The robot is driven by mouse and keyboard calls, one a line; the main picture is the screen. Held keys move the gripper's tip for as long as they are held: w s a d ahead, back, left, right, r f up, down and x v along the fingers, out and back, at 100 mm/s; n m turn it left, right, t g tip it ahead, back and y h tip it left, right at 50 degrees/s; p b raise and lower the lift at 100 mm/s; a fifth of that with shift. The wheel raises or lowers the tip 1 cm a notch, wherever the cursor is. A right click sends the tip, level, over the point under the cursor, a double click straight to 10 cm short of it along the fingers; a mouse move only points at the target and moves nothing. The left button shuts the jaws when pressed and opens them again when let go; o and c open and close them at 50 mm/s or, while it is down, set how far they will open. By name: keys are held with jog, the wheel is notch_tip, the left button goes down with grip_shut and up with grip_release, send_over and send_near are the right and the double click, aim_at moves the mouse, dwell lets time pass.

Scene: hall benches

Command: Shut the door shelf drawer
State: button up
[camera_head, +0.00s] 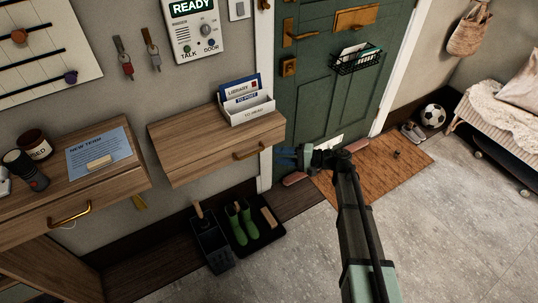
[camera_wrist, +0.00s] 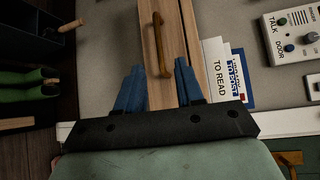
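The door shelf (camera_head: 190,130) is a wooden wall shelf beside the green door. Its drawer front (camera_head: 220,164) carries a brass handle (camera_head: 249,152). How far the drawer stands out, if at all, I cannot tell. My gripper (camera_head: 284,157) is to the right of the drawer, in front of the door's lower part, with blue fingers pointing left toward the handle. In the wrist view my gripper (camera_wrist: 157,72) has its two fingers apart with nothing between them. The drawer front (camera_wrist: 145,75) and handle (camera_wrist: 161,45) lie beyond the fingertips, apart from them.
A white letter box (camera_head: 252,110) stands on the shelf's right end. A second wooden shelf (camera_head: 85,185) with another brass handle is at the left. Green boots (camera_head: 238,224) stand on a black tray below. The grey floor (camera_head: 440,220) at the right is largely clear.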

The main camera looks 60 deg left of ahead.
jog(key=shift+v, duration=1.65)
jog(key=d+f+t+h, duration=0.7)
jog(key=d+f, duration=0.7)
jog(key=f, duration=0.2)
jog(key=w+d+f+t+h, duration=0.15)
jog(key=d+f, duration=0.35)
jog(key=d, duration=0.7)
jog(key=w+d+f+h, duration=0.1)
jog(key=d+f+h, duration=0.3)
jog(key=d, duration=0.8)
jog(key=s+d+f+m+g, duration=0.1)
jog(key=s+d, duration=0.4)
jog(key=d, duration=0.6)
jog(key=s+d+f+m+g, duration=0.1)
jog(key=s+d+f+m, duration=0.3)
jog(key=d, duration=0.7)
jog(key=s+d+f+m+g+y, duration=0.1)
jog(key=s+d+f, duration=0.3)
jog(key=d, duration=0.7)
jog(key=shift+s+d+f+m, duration=0.3)
jog(key=shift+s+m, duration=0.4)
jog(key=shift+s, duration=0.2)
